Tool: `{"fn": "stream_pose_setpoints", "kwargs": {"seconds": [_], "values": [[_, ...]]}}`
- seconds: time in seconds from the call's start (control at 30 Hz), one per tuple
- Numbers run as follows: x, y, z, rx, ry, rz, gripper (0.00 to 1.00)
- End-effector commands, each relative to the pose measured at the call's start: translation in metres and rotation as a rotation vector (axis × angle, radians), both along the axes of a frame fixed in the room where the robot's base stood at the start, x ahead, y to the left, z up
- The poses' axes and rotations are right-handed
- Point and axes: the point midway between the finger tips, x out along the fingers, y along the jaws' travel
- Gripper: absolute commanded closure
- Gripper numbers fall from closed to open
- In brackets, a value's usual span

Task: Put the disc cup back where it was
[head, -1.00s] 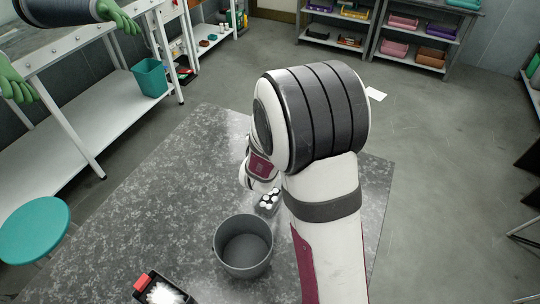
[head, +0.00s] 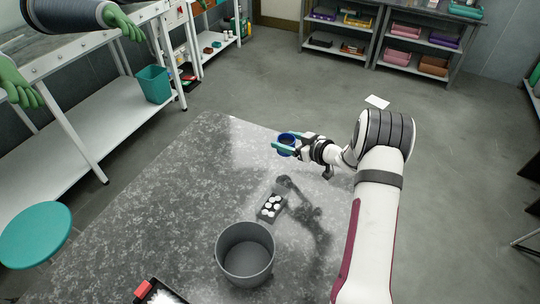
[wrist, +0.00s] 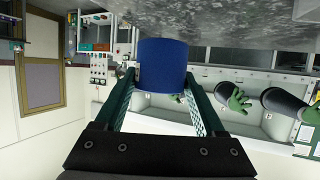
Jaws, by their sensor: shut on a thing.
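My gripper (head: 287,145) is shut on a blue cup (head: 288,138), the disc cup, holding it above the far part of the grey speckled table. In the wrist view the blue cup (wrist: 163,66) sits between the two green fingers of my gripper (wrist: 160,88). Its inside is too small to make out in the head view. A small dark tray (head: 271,208) with several white discs lies on the table, nearer than the cup.
A grey round bin (head: 245,252) stands on the table near the front. A black box with a red part (head: 143,290) and white contents is at the lower left. The left and far parts of the table (head: 180,190) are clear.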

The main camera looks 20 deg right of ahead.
Motion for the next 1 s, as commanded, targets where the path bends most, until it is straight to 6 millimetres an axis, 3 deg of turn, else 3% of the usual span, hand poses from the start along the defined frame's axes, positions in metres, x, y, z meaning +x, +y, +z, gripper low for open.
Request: {"fn": "stream_pose_setpoints", "kwargs": {"seconds": [0.1,0.2,0.43,0.83,0.87,1.0], "values": [[0.022,0.025,-0.020,0.000,0.001,0.003,0.82],[0.033,0.037,-0.029,0.000,0.000,0.000,0.82],[0.037,0.041,-0.068,-0.001,0.003,-0.002,0.82],[0.037,0.040,-0.076,-0.001,0.000,-0.003,0.82],[0.037,0.040,-0.076,-0.001,0.000,-0.003,0.27],[0.037,0.040,-0.076,-0.002,0.000,-0.002,0.01]]}}
